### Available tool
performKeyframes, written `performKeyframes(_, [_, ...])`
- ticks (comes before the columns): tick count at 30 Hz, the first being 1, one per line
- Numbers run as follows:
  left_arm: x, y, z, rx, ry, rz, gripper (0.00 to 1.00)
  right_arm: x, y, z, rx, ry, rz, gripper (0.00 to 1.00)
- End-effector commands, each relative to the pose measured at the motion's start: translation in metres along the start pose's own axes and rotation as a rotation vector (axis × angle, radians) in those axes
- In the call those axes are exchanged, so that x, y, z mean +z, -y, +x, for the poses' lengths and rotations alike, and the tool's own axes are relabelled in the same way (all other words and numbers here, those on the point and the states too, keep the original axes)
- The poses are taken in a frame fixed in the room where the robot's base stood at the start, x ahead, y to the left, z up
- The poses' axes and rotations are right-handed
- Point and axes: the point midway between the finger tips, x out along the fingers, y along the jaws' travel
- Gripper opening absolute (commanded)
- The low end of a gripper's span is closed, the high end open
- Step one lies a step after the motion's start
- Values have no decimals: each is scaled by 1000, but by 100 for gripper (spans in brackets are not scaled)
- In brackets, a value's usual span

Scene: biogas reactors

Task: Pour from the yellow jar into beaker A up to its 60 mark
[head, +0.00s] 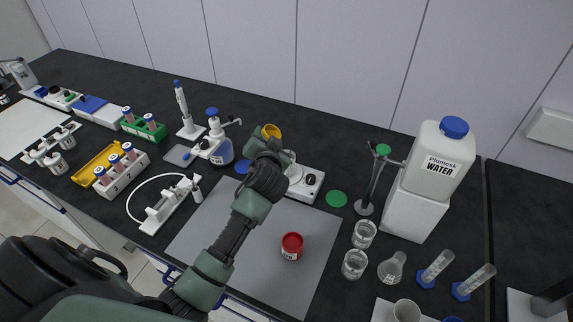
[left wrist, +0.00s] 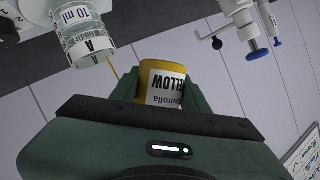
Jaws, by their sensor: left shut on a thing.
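My left gripper (head: 265,152) is shut on the yellow jar (head: 271,131) and holds it above the bench, tilted, near the stirrer plate. In the left wrist view the jar (left wrist: 162,84) sits between the fingers (left wrist: 165,92), its label upside down. Beaker A (left wrist: 88,38) is beside it at upper left, also upside down in that view. A thin yellow streak runs between the jar's edge and the beaker. In the head view beaker A (head: 294,172) is partly hidden behind my gripper. I cannot read its liquid level. My right gripper is not in view.
The white stirrer plate (head: 308,187) is beside my gripper. A red jar (head: 291,246) stands on the grey mat (head: 200,240). Glass beakers (head: 363,234) and a large water container (head: 436,165) are to the right.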

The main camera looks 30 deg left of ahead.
Motion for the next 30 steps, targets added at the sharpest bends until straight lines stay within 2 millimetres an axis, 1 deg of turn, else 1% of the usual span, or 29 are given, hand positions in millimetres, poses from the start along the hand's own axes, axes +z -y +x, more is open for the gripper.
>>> performKeyframes(3, [0, 0, 0, -2, -1, 3, 0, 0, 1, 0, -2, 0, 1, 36])
performKeyframes(8, [1, 0, 1, -24, -1, 56, 0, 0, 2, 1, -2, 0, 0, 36])
performKeyframes(16, [0, 1, 0, -27, -1, 62, 0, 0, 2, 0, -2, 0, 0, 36])
performKeyframes(21, [-2, 2, 0, -46, -1, 108, 0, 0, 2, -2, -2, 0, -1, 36])
performKeyframes(30, [-1, 2, 0, -47, -1, 110, 0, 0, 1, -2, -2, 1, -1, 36])
